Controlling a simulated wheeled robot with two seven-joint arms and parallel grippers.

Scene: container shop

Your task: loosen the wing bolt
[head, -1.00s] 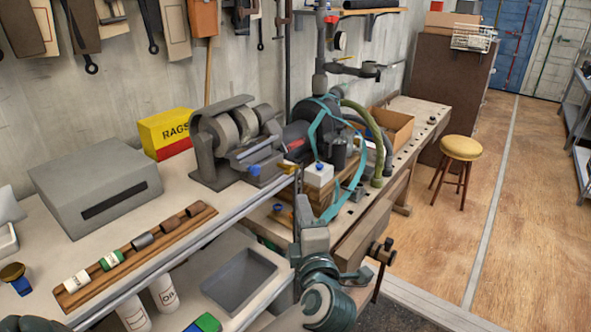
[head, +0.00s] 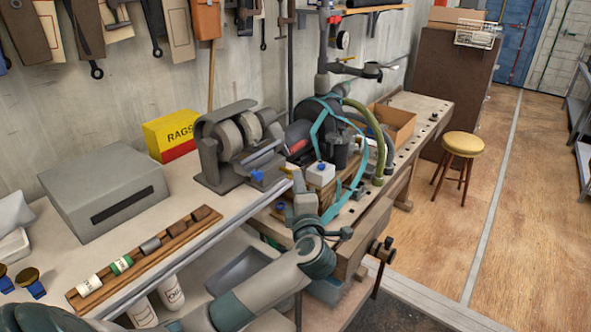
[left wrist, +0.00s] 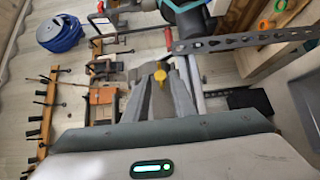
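My left gripper (head: 299,178) points up and away over the bench's front edge, just right of the grey bench grinder (head: 232,140). In the left wrist view its grey fingers (left wrist: 168,80) stand close together. A small yellow piece (left wrist: 159,78) shows at the fingertips; I cannot tell whether it is the wing bolt, or whether the fingers touch it. A blue knob (head: 257,176) sits at the grinder's front foot, left of the gripper. My right gripper is out of view.
A green hose (head: 368,135) and a teal strap (head: 357,188) hang around the dark machine behind my gripper. A wooden rack of cans (head: 150,255) lies on the near bench. A yellow stool (head: 462,145) stands on open floor at the right.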

